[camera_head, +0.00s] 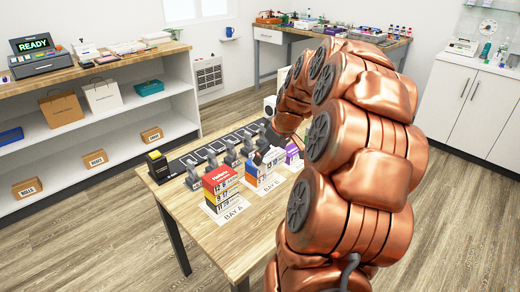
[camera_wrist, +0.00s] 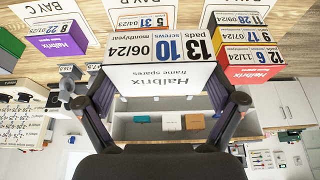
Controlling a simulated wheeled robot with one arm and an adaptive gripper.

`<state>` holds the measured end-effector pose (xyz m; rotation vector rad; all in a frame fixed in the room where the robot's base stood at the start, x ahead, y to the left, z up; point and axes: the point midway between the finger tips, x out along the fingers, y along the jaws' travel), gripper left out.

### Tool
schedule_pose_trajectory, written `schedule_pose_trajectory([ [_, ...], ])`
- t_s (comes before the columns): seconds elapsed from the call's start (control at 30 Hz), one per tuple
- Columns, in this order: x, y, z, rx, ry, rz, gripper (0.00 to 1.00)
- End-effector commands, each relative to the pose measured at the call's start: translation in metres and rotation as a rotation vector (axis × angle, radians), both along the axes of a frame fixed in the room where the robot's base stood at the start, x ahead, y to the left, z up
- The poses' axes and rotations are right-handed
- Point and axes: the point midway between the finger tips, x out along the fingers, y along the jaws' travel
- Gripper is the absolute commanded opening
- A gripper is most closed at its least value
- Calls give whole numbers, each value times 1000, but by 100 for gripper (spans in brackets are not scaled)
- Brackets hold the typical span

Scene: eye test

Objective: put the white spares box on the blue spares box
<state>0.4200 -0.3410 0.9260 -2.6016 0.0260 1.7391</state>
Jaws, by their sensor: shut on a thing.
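My gripper (camera_wrist: 170,92) is shut on the white spares box (camera_wrist: 165,76), with one dark finger at each side, in the wrist view. The box's white face reads "Halbrix frame spares", and its label shows 13, 10 and 06/24. Just beyond it at Bay B is a label reading 5, 31 and 04/23 on what looks like the blue spares box (camera_wrist: 140,22), mostly hidden by the white one. I cannot tell whether the two touch. In the head view, blue shows at Bay B (camera_head: 267,186); my copper arm hides much of the gripper.
A stack with a red box (camera_head: 220,178) on top stands at Bay A, close beside Bay B. A purple box (camera_head: 292,155) stands at Bay C on the other side. Grey holders and a black strip (camera_head: 205,155) line the table behind.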

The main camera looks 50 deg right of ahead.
Motion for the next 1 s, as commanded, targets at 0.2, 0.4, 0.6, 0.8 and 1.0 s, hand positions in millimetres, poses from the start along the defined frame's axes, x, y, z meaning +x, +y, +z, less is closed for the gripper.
schedule_pose_trajectory([
  [0.2, 31, -15, -2, -1, 1, 1, 55],
  [0.4, 55, -26, -4, -2, 0, -1, 55],
  [0.6, 66, -31, -6, 0, 0, 0, 55],
  [0.8, 70, -33, -6, -1, -1, 0, 55],
  [1.0, 73, -34, -19, -1, 0, -1, 55],
])
